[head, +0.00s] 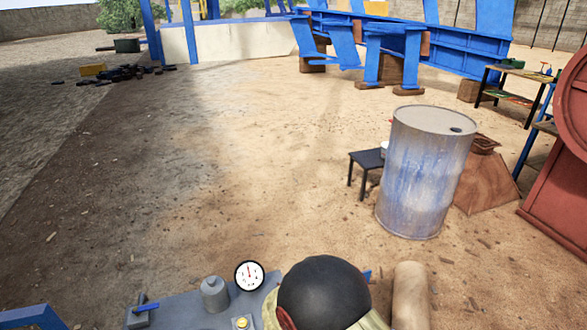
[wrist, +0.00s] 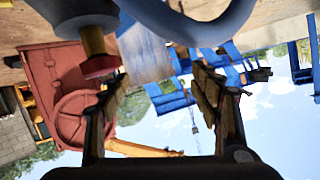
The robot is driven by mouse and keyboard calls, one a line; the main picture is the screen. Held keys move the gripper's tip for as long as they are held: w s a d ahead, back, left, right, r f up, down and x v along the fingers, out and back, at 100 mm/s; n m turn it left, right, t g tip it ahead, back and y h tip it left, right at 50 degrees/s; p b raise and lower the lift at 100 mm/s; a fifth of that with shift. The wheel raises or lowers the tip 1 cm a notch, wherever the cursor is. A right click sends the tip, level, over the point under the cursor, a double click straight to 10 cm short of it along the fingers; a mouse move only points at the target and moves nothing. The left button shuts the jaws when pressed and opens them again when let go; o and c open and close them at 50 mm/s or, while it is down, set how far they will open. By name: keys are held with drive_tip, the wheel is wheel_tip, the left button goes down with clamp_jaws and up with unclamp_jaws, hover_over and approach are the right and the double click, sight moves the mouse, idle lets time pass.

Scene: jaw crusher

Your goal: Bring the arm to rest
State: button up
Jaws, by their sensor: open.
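My gripper (wrist: 157,88) shows in the wrist view with its two fingers wide apart. Nothing is held between them. The wrist picture is upside down, with sky low in the frame and ground at the top. A red-ended part with a yellow stem (wrist: 98,60) appears close by the tip of the left finger; I cannot tell whether they touch. A large grey-blue curved part (wrist: 195,25) crosses the top of that view. I cannot make out my gripper in the head view.
In the head view, a grey panel with a pressure gauge (head: 249,276) and a dark head-like shape (head: 325,295) fill the bottom. A worn drum (head: 424,175) stands right, beside a small black table (head: 367,158). A red machine (head: 560,185) is at the right edge. Open sandy ground lies centre-left.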

drive_tip(key=w+a+r+n+y, duration=0.1)
drive_tip(key=w+a+r+y, duration=0.15)
drive_tip(key=r, duration=0.35)
drive_tip(key=w+a+r+y, duration=0.1)
drive_tip(key=r+y, duration=0.2)
drive_tip(key=r, duration=0.2)
drive_tip(key=s+r+n+g+y+p, duration=0.1)
drive_tip(key=s+r+n+g+y, duration=0.3)
drive_tip(key=r, duration=0.7)
drive_tip(key=s+d+r+n+g+h, duration=0.1)
drive_tip(key=s+d+r, duration=0.2)
drive_tip(key=s, duration=0.6)
drive_tip(key=s+d+r+n+g+h, duration=0.1)
drive_tip(key=s+d+r, duration=0.1)
drive_tip(key=s+d, duration=0.5)
drive_tip(key=s+d+r+n+g+h+p, duration=0.1)
drive_tip(key=s+d+r, duration=0.2)
drive_tip(key=s, duration=0.9)
drive_tip(key=shift+s+d+r, duration=0.2)
drive_tip(key=shift+d+r, duration=0.1)
drive_tip(key=shift+d, duration=0.65)
